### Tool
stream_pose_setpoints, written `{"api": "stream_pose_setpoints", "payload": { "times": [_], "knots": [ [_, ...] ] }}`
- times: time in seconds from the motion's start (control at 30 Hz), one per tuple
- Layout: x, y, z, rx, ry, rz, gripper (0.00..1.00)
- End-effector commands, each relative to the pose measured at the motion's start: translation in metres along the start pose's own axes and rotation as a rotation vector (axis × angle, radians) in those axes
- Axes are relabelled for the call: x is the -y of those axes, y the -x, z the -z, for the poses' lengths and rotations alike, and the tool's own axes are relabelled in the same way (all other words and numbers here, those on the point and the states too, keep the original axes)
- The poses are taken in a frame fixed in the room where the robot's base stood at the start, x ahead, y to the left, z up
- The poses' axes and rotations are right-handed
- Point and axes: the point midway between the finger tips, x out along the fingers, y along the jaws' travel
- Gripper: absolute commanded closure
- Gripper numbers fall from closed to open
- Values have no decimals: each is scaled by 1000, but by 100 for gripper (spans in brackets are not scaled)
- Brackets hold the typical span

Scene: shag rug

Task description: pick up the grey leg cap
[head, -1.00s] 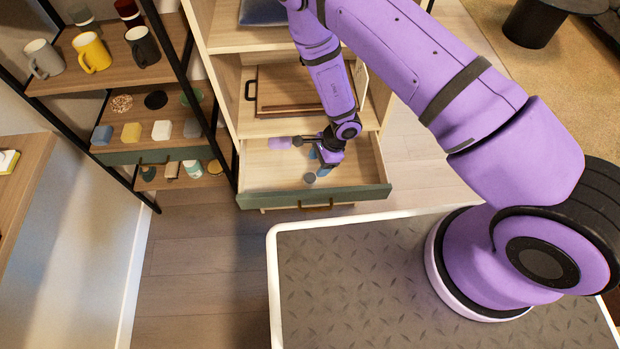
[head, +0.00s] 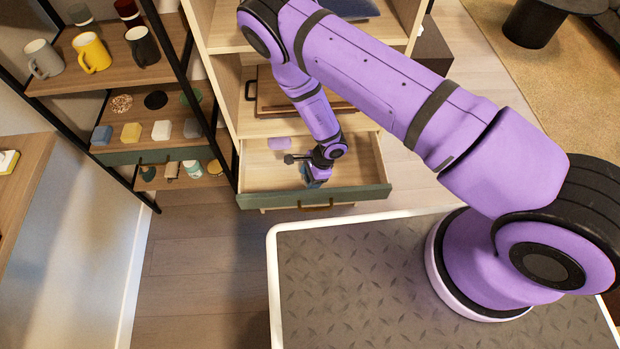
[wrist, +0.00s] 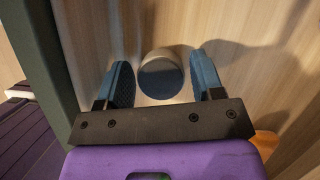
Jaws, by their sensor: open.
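The grey leg cap (wrist: 160,74) is a short round piece with a dark blue-grey top and a paler side. It sits on the wooden floor of the open drawer (head: 262,178). In the wrist view it lies between the two blue fingers of my gripper (wrist: 160,62), with a visible gap on each side. My gripper is open and low inside the drawer; in the head view it (head: 313,182) hides the cap.
The drawer's green front (head: 350,195) is close beside my gripper. A light purple item (head: 280,143) lies at the drawer's back left. Part of an orange thing (wrist: 267,145) shows in the wrist view. A shelf with mugs (head: 92,52) stands to the left.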

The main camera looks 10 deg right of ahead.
Motion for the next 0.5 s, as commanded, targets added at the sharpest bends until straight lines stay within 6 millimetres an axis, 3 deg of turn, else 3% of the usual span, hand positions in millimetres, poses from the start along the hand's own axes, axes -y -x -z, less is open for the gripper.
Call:
{"api": "stream_pose_setpoints", "payload": {
  "times": [0.07, 0.2, 0.23, 0.5],
  "knots": [
    [0, 0, 0, 0, 0, 0, 39],
    [0, 0, 0, 0, 0, 0, 71],
    [0, 0, 0, 0, 0, 0, 73],
    [0, 1, 0, 0, 0, 0, 74]
  ]
}}
